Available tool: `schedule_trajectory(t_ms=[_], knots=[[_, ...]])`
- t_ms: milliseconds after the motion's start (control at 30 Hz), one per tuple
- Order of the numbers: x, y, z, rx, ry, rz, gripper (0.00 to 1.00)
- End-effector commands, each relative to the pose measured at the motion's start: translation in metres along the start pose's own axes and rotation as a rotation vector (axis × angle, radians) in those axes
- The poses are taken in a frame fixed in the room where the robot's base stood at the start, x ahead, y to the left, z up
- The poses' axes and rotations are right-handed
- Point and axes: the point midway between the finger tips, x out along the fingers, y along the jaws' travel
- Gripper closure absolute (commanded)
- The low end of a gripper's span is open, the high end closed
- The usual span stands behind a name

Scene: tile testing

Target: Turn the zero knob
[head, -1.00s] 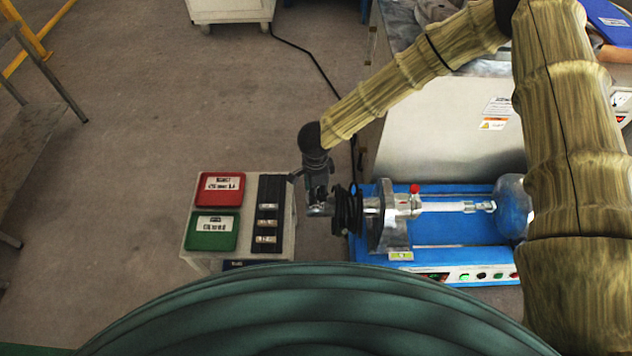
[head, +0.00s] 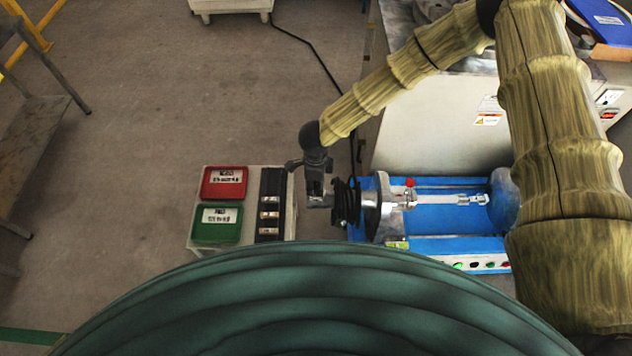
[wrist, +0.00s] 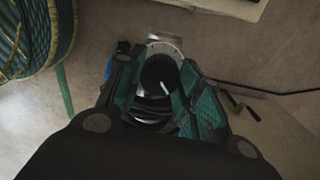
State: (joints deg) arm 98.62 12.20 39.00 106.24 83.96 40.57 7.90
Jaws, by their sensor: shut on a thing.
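The blue testing machine (head: 440,222) has a grey metal head at its left end. In the head view, my gripper (head: 347,203) reaches this end from the left and hides the zero knob. In the wrist view, the black round knob (wrist: 158,70) carries a white mark and sits in front of a pale graduated dial ring (wrist: 172,48). My gripper (wrist: 158,88) has its teal-padded fingers on both sides of the knob, shut on it. Part of the knob's rim is hidden by the fingers.
A small cart with a red tray (head: 224,182), a green tray (head: 216,224) and a black strip of small blocks stands left of my gripper. A large metal cabinet (head: 440,125) stands behind the machine. Open floor (head: 180,100) lies at the back left.

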Motion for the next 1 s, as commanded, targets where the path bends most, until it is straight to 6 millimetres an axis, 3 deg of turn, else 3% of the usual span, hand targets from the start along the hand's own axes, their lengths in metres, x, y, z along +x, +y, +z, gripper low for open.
schedule_trajectory(t_ms=[167, 200, 300, 733, 1000], knots=[[0.000, 0.000, -0.001, -0.001, 0.001, 0.000, 0.88], [0.000, 0.000, -0.001, -0.001, 0.001, 0.000, 0.61], [0.000, 0.000, -0.001, -0.001, 0.001, 0.000, 0.43], [-0.006, -0.001, 0.000, -0.001, 0.000, -0.002, 0.42], [-0.046, -0.001, 0.000, -0.002, 0.000, -0.002, 0.42]])
